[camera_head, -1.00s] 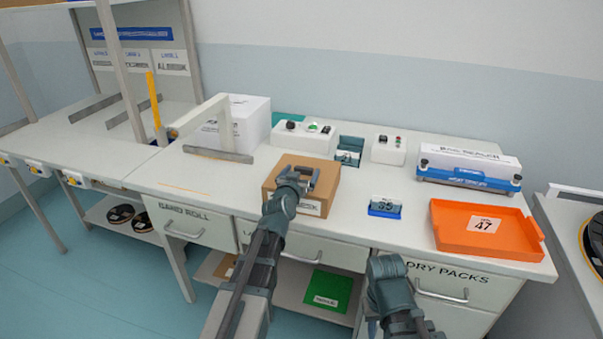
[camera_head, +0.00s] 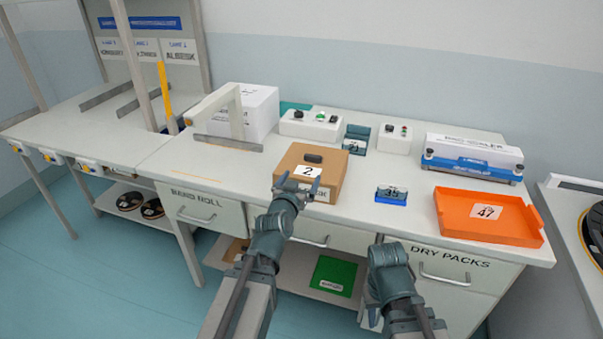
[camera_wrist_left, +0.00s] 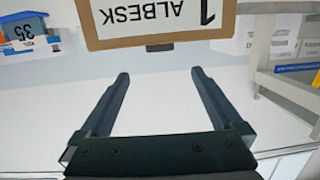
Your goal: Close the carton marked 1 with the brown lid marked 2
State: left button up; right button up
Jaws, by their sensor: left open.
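The brown carton marked 1 (camera_head: 317,202) stands at the front edge of the bench. The brown lid marked 2 (camera_head: 334,171), with a dark handle, lies on top of it and looks level; no gap shows. In the left wrist view the carton's "1 ALBESK" label (camera_wrist_left: 160,22) appears upside down. My left gripper (camera_head: 300,188) is open and empty just in front of the carton; its spread fingers (camera_wrist_left: 160,84) show clear of the carton in the wrist view. My right gripper (camera_head: 378,247) hangs low before the bench front; its fingertips cannot be made out.
An orange tray marked 47 (camera_head: 460,230) and a small blue holder marked 35 (camera_head: 391,200) are to the right. A white box (camera_head: 262,112) and a grey-white frame (camera_head: 238,115) stand behind left. Control boxes (camera_head: 312,128) line the back. Bare bench lies around the carton.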

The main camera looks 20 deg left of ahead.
pick_arm(q)
jog(key=shift+s+r, duration=0.15)
jog(key=shift+s, duration=0.4)
pick_arm(e)
jog(key=shift+s+r, duration=0.1)
jog(key=shift+s, duration=0.35)
